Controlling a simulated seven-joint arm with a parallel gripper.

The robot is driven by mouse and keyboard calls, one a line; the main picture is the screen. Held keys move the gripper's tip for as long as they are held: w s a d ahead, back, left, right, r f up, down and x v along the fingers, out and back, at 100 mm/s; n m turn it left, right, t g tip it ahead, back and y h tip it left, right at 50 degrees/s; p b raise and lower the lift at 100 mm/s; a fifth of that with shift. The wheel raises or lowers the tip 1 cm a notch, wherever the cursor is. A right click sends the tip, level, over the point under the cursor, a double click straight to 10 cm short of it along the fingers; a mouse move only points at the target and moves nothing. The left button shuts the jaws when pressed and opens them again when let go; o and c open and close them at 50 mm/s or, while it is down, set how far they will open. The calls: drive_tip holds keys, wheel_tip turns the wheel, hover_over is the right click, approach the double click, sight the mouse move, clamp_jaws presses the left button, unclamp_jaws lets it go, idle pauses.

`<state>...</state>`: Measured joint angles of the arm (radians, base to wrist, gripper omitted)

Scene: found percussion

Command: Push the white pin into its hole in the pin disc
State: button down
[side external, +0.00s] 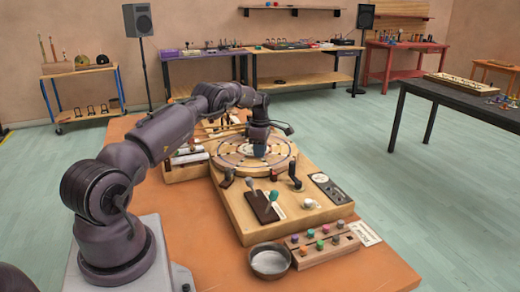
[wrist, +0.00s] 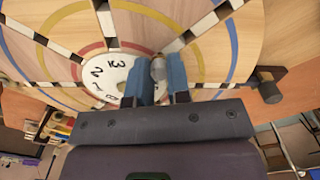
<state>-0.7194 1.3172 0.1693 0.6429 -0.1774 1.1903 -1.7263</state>
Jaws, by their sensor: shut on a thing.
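The pin disc (side external: 228,160) is a round wooden disc on the wooden board, with coloured rings. In the wrist view the disc (wrist: 200,25) fills the upper picture, with black-and-white spokes and a numbered white centre dial (wrist: 105,72). My gripper (side external: 260,153) is low over the disc. In the wrist view its blue fingers (wrist: 158,72) are shut on a pale, round-ended piece, seemingly the white pin (wrist: 158,66), beside the centre dial at the end of a spoke. The pin's lower end and the hole are hidden, so I cannot tell whether it is in.
A rack of coloured pegs (side external: 322,252) and a metal bowl (side external: 270,262) stand at the table's front. A dark lever (side external: 294,176), a brown block with green-topped sticks (side external: 262,208) and a white knob (side external: 310,203) stand on the board (side external: 240,215) near the disc.

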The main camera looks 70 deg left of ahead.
drive_tip(key=c, duration=1)
unclamp_jaws()
